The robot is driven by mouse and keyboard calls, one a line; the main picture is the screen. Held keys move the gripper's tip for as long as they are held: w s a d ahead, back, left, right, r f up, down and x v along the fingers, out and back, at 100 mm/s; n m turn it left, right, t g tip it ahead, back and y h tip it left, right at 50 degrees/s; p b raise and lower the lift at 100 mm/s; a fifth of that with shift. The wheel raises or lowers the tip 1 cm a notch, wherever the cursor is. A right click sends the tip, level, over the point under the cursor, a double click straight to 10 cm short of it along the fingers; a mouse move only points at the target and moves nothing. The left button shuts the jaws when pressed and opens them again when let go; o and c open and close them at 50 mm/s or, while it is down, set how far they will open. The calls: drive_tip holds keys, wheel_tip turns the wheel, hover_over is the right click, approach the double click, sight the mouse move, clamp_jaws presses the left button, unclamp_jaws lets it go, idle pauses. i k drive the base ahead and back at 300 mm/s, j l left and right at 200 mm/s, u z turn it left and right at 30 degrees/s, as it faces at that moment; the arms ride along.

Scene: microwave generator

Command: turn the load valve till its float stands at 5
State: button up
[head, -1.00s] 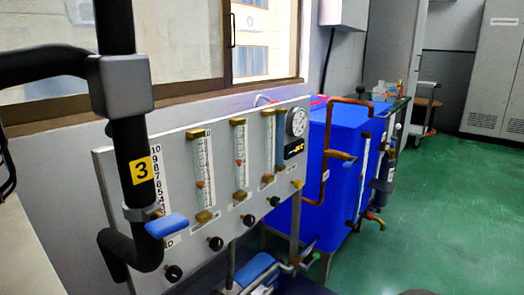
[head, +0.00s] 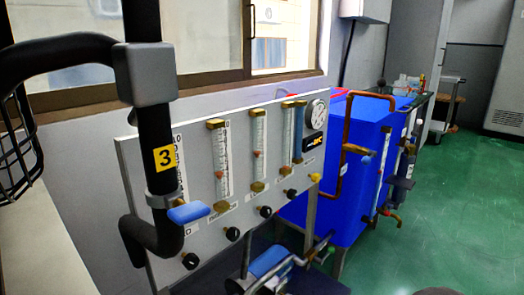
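A grey flowmeter panel (head: 200,163) stands on the left with several glass tubes and a row of black knobs. The leftmost knob (head: 190,260) sits under a label (head: 184,233) of which only a final "D" shows, so it appears to be the load valve. Its number scale (head: 177,138) starts at 10 at the top. A black pipe (head: 160,120) marked 3 covers most of that scale and its tube, so I cannot read the load float. The other tubes show small red floats. My gripper is not in view.
A blue lever handle (head: 189,212) juts from the black pipe in front of the panel's lower left. A blue motor (head: 268,262) and piping lie below the panel. A blue tank (head: 345,165) with copper pipes stands beyond. The green floor (head: 455,205) is clear on the right.

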sight(191, 261)
drive_tip(key=k+u, duration=0.15)
drive_tip(key=u, duration=1.1)
drive_tip(key=i+l, duration=0.15)
drive_tip(key=k+z, duration=0.15)
drive_tip(key=z, duration=0.25)
drive_tip(key=k+j+z, duration=0.1)
drive_tip(key=z, duration=0.3)
drive_tip(key=k+z, duration=0.15)
drive_tip(key=z, duration=0.2)
